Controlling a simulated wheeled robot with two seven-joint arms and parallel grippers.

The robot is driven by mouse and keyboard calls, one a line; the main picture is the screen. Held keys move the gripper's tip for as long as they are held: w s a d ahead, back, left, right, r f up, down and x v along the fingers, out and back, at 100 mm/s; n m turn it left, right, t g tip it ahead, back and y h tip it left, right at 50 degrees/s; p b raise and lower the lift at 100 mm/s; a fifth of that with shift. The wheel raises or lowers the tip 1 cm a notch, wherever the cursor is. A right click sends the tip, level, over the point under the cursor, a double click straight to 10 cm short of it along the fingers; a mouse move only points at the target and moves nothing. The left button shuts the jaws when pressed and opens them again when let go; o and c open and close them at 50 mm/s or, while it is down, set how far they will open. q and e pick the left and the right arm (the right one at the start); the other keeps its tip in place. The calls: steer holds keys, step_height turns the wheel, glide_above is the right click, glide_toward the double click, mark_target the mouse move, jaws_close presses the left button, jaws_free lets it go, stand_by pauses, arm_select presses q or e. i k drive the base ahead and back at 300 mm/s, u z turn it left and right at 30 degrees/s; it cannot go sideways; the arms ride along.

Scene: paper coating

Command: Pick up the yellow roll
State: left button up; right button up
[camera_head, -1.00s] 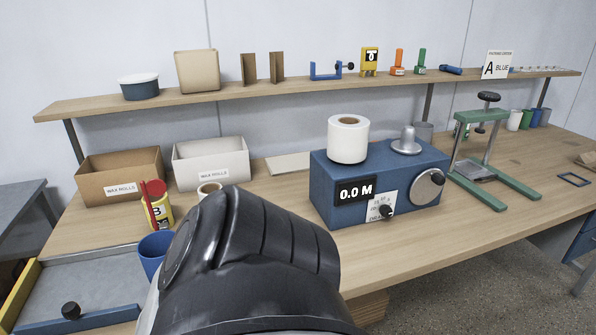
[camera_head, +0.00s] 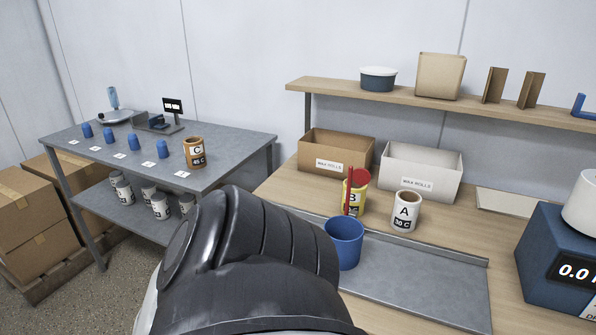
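A yellow cylinder labelled B (camera_head: 358,201) stands on the wooden bench in front of the wax rolls boxes. Its top looks red, and a thin red upright piece stands at its left side. It is the only yellow thing here that could be the yellow roll. A white cylinder labelled A (camera_head: 406,212) stands just to its right, and a blue cup (camera_head: 345,242) stands in front of it. A large dark arm part of mine fills the bottom middle and covers part of the bench's left end. Neither gripper shows.
A brown box (camera_head: 312,159) and a white box (camera_head: 440,186) stand behind the cylinders. A grey tray (camera_head: 430,285) lies in front. A grey side table (camera_head: 225,148) holds several small blue cylinders and an orange-brown C cylinder (camera_head: 194,153). A blue machine (camera_head: 535,255) is at right.

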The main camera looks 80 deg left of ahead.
mark_target(359, 192)
steer(key=u, duration=2.6)
